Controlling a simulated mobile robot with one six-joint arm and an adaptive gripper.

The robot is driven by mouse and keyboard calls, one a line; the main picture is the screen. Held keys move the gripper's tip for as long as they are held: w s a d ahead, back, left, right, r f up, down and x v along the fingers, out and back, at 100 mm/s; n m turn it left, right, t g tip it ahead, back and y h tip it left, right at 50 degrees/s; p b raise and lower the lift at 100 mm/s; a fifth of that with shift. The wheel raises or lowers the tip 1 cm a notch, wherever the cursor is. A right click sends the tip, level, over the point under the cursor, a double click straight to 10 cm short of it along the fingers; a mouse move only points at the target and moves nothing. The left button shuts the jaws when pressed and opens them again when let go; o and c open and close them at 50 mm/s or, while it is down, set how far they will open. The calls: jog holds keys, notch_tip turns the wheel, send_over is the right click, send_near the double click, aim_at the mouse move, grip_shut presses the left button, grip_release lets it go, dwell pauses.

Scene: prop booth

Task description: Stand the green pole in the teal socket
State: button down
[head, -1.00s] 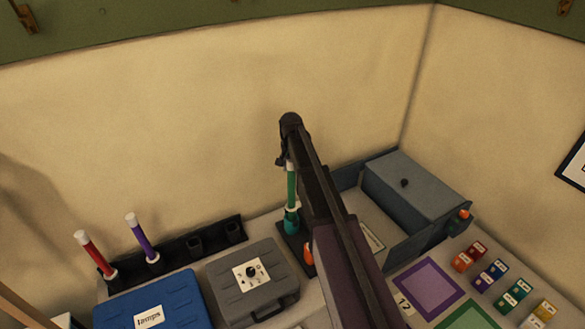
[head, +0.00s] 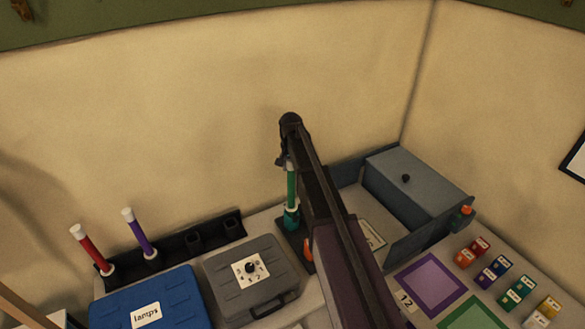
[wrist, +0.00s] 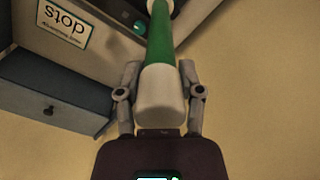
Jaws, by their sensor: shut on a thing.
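The green pole (head: 291,186) stands upright at the back of the counter, with white ends. Its lower end is at the teal socket (head: 291,218), which stands on a dark base; I cannot tell how deep it sits. My gripper (head: 286,161) is at the pole's top, partly hidden behind my arm. In the wrist view my gripper (wrist: 160,98) is shut on the pole's white top end, one finger on each side. The green shaft (wrist: 160,48) runs away from the fingers, and its far end is cut off by the picture's top edge.
A dark rack (head: 172,252) holds a red pole (head: 90,250) and a purple pole (head: 138,233), with two empty holders. A blue case (head: 175,290) and grey case (head: 280,285) lie in front. A grey-blue box (head: 415,180) stands right, near coloured blocks.

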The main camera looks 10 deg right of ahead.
jog(key=shift+f+b, duration=0.95)
jog(key=shift+f, duration=0.25)
jog(key=shift+c, duration=0.8)
grip_release()
jog(key=shift+s, duration=0.1)
